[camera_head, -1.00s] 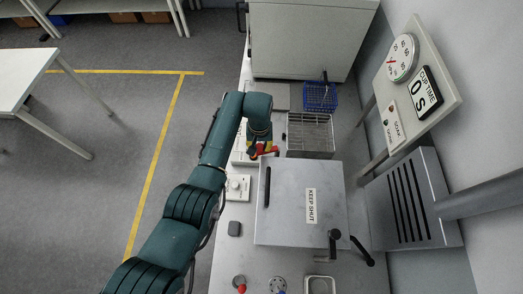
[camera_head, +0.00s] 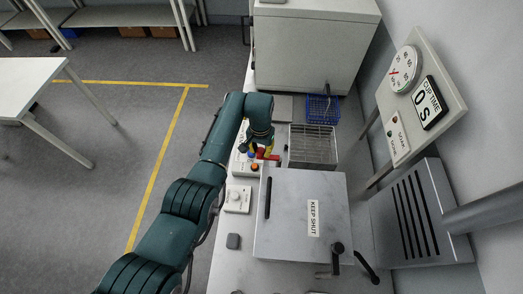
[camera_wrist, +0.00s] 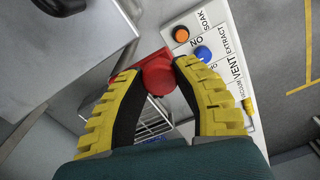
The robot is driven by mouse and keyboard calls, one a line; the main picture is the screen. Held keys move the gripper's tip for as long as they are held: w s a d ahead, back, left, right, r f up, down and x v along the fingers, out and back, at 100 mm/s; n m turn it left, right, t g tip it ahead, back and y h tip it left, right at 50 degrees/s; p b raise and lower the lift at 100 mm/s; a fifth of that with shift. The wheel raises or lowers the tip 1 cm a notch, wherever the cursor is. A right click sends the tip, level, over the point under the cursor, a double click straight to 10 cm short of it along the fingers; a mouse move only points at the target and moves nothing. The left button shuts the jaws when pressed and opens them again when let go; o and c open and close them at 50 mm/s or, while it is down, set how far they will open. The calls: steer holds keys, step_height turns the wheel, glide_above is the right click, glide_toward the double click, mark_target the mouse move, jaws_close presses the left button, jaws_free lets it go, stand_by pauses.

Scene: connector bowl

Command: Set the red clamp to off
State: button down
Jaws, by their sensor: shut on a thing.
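The red clamp (camera_wrist: 158,76) shows between the fingertips of my gripper (camera_wrist: 155,74) in the wrist view. A rounded red part of it shows further down between the fingers. My gripper has yellow ribbed fingers with black inner pads, and it is shut on the clamp. In the head view my gripper (camera_head: 262,152) is at the far left corner of the KEEP SHUT lid, with the red clamp (camera_head: 273,157) partly showing beside it. The fingers hide much of the clamp, and I cannot tell its setting.
A white panel with an orange button (camera_wrist: 181,34), a blue button (camera_wrist: 203,53) and labels lies close beside my fingers. The grey KEEP SHUT lid (camera_head: 290,235) is nearby. A wire basket (camera_head: 312,146) and blue basket (camera_head: 323,108) stand behind it.

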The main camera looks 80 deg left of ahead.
mark_target(261, 150)
steer(key=c, duration=0.7)
jaws_free()
steer(key=shift+r, duration=0.1)
step_height(261, 150, up, 12)
